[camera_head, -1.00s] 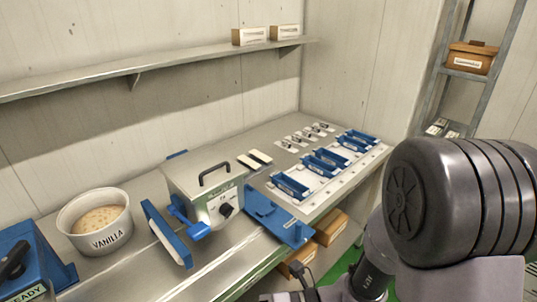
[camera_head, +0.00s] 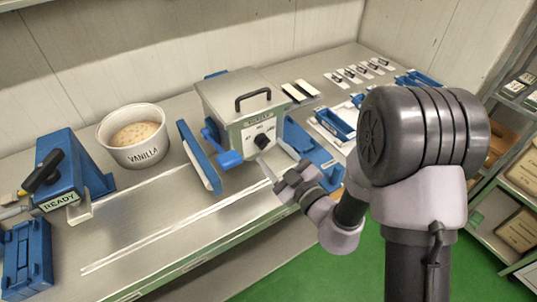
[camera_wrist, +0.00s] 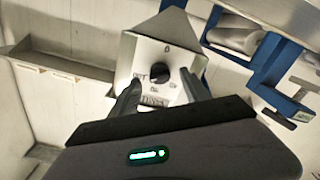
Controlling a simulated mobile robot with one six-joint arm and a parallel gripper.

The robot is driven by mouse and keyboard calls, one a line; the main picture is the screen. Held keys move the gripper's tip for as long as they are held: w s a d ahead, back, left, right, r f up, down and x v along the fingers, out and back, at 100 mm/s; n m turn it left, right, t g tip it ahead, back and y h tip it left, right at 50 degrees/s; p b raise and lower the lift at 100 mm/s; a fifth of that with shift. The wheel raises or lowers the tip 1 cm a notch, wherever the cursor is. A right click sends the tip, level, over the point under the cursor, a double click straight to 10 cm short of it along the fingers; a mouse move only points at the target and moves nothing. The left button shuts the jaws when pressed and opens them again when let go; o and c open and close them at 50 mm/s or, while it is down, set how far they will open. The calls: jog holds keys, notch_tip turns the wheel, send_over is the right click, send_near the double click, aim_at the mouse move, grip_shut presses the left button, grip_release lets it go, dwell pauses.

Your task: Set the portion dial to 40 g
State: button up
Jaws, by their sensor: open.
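The portion dial is a black knob (camera_head: 262,141) on the front panel of a grey metal kettle box (camera_head: 240,95) with a black lid handle. In the wrist view the dial (camera_wrist: 160,75) sits on a pale panel with small marks around it, too small to read. My gripper (camera_head: 268,166) is in front of and just below the dial in the head view. In the wrist view its two dark fingers (camera_wrist: 163,92) are apart, one on each side of the dial's lower part. I cannot tell whether they touch it. Nothing is held.
A blue lever (camera_head: 222,150) and a blue upright plate (camera_head: 199,157) stand left of the dial. A vanilla tub (camera_head: 134,137) and a blue READY unit (camera_head: 66,172) are further left. Blue trays (camera_head: 335,125) lie to the right. The front bench top is mostly clear.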

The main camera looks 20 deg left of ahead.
aim_at(263, 142)
jog(key=x, duration=0.3)
grip_shut()
dwell(0.3)
